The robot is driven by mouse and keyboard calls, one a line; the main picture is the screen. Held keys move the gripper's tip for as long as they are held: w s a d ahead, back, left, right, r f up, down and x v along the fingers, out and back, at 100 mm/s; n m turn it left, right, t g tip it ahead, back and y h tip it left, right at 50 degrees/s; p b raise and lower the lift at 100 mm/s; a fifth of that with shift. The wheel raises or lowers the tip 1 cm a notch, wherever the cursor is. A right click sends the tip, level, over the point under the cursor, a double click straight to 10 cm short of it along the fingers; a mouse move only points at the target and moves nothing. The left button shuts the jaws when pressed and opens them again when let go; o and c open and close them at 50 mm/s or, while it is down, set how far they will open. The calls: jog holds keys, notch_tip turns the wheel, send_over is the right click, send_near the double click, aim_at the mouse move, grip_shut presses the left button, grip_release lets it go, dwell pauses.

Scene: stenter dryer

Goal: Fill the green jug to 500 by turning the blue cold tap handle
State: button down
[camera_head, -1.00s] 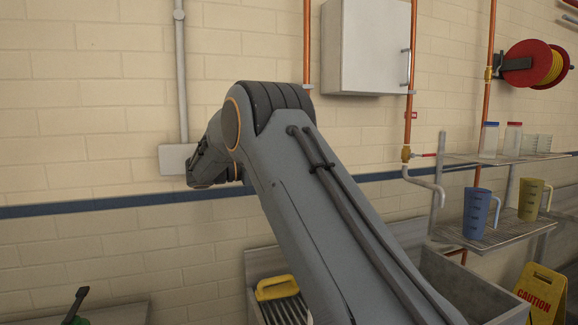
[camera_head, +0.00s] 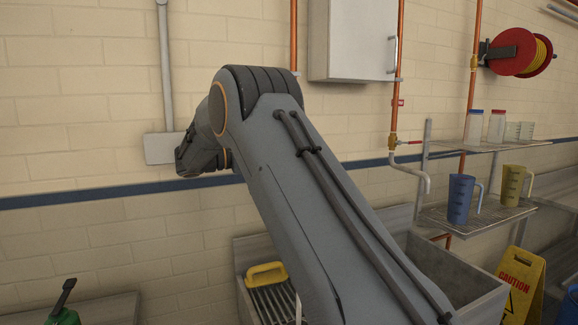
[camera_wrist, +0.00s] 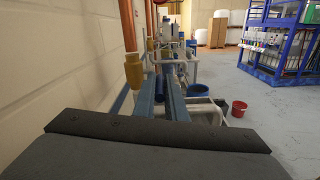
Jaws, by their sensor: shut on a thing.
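A yellow-olive jug (camera_head: 513,186) and a blue jug (camera_head: 460,199) stand on the lower rack shelf. I cannot make out the blue tap handle.
A metal sink (camera_head: 452,270) lies behind my arm at the right. A yellow-handled item (camera_head: 266,272) sits in the basin left of it. A caution sign (camera_head: 521,282) stands at the right. The wrist view shows pipes along the wall, a red bucket (camera_wrist: 239,108) and open floor.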

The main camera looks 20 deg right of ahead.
jog(key=shift+r, duration=0.1)
dwell(0.7)
jog(key=shift+r+y+p, duration=0.7)
jog(key=shift+y+p, duration=0.1)
jog(key=shift+p, duration=0.25)
jog(key=shift+d+r+y+p, duration=0.2)
jog(key=shift+r+y+p, duration=0.25)
jog(key=shift+y+p, duration=0.5)
jog(key=shift+r+y+p, duration=0.1)
jog(key=shift+y+p, duration=0.25)
jog(key=shift+p, duration=0.15)
jog(key=shift+d, duration=0.1)
